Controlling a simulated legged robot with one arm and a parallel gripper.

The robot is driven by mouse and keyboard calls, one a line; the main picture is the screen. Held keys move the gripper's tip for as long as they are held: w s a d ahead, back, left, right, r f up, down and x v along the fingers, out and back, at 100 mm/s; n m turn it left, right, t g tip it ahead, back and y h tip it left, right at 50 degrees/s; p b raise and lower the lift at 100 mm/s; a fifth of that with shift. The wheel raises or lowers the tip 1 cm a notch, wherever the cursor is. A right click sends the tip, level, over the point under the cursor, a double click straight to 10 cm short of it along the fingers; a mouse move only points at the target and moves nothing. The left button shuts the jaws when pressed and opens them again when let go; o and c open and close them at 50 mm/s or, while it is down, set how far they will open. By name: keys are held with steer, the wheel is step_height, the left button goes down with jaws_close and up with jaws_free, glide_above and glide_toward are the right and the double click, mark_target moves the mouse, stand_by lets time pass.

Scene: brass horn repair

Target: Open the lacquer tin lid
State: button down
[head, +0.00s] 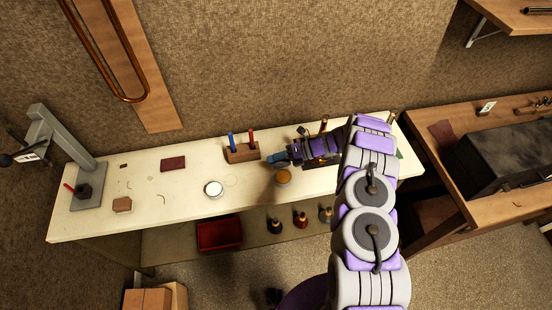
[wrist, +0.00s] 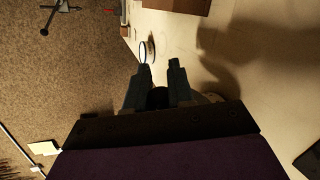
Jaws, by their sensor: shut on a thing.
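A round tin with an amber top (head: 283,177) stands on the cream bench, just below and right of my gripper's fingertips in the head view. The amber may be lacquer in an open tin, but I cannot tell for sure. My gripper (head: 275,158) is over the bench in front of the wooden tool block. In the wrist view its two dark fingers (wrist: 160,68) are shut on a dark rounded thing (wrist: 157,98) low between them. It is mostly hidden, and I cannot tell whether it is the lid. A pale rounded rim (wrist: 212,98) shows beside the right finger.
A round white-topped container (head: 213,188) stands left of the amber tin. Behind is a wooden block (head: 242,152) with a blue and a red tool. The bench's left middle is mostly clear.

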steer(key=c, duration=1)
jaws_free()
